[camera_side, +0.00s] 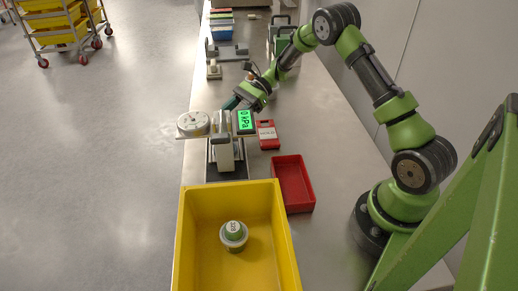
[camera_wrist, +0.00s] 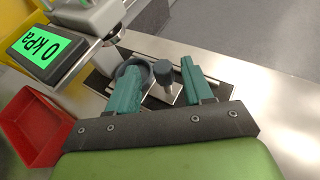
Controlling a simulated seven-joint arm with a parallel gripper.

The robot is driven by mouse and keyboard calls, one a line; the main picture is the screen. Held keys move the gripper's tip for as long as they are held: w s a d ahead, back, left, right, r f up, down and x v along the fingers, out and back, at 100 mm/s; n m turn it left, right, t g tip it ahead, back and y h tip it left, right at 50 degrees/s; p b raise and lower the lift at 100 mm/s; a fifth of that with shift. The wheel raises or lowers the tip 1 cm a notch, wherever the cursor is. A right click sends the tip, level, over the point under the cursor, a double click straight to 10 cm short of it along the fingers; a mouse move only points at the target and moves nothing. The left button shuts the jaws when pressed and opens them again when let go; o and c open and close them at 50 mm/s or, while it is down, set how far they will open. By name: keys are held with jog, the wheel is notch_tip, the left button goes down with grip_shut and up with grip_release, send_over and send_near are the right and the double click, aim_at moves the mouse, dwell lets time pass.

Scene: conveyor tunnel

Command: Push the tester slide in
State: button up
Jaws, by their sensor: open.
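The tester (camera_side: 224,155) stands on the bench with a round dial (camera_side: 193,124) and a green display (camera_side: 245,121) reading 0 kPa. The display also shows in the wrist view (camera_wrist: 40,46). The slide appears in the wrist view as a metal plate with an upright grey knob (camera_wrist: 167,76) and a dark round ring (camera_wrist: 146,68) beside it, on the side toward the tester head. My gripper (camera_wrist: 160,68) is open, its teal fingers either side of the knob. Contact cannot be told. In the side view my gripper (camera_side: 234,102) is behind the display, which partly hides it.
More equipment (camera_side: 228,52) stands farther back.

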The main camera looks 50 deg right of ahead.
jog(key=v, duration=1.3)
jog(key=shift+d+r, duration=0.25)
jog(key=shift+s, duration=0.1)
jog(key=s+f+n+g+h, duration=0.1)
jog(key=s+f+n+h, duration=0.1)
jog(key=s+f+h, duration=0.15)
jog(key=s+a+r+n+t+h, duration=0.5)
jog(key=s+a+r+n+h, duration=0.3)
jog(key=s+a+r+n, duration=0.5)
jog(key=s+a+r, duration=0.2)
jog(key=s+a, duration=0.2)
jog(key=s, duration=0.2)
jog(key=shift+r+n, duration=0.35)
jog(key=shift+n, duration=0.05)
